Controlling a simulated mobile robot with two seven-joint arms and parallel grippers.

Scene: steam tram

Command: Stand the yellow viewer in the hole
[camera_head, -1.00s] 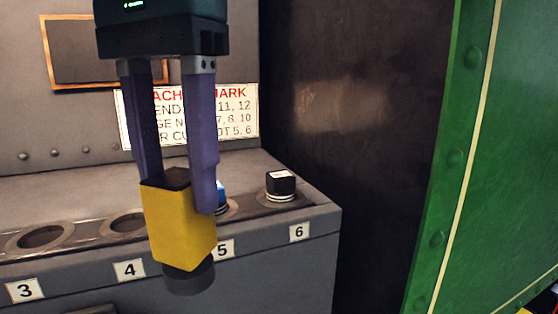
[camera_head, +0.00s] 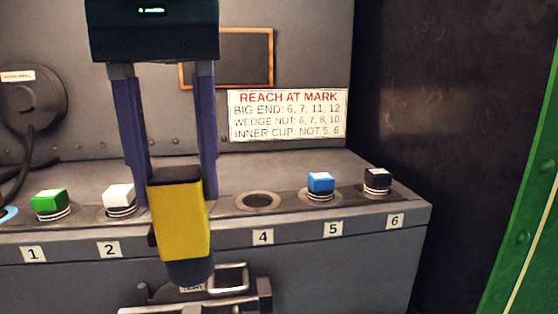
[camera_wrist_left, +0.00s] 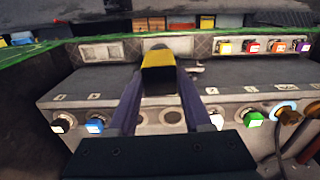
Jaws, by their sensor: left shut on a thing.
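The yellow viewer (camera_head: 180,222) is a boxy yellow block with a dark top and a dark round lower end. My left gripper (camera_head: 178,190) is shut on its upper part and holds it roughly upright, slightly tilted, in front of the ledge. In the head view it covers the place between labels 2 and 4. The empty round hole above label 4 (camera_head: 258,201) lies to its right. In the left wrist view the viewer (camera_wrist_left: 158,75) is between the fingers, and an empty hole (camera_wrist_left: 172,117) shows between them. My right gripper is not in view.
Green (camera_head: 50,201), white (camera_head: 118,197), blue (camera_head: 320,183) and black (camera_head: 377,179) capped viewers stand at positions 1, 2, 5 and 6. A sign (camera_head: 287,115) is on the back wall. A metal bracket (camera_head: 235,278) sits below the ledge. A green panel (camera_head: 520,240) is at right.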

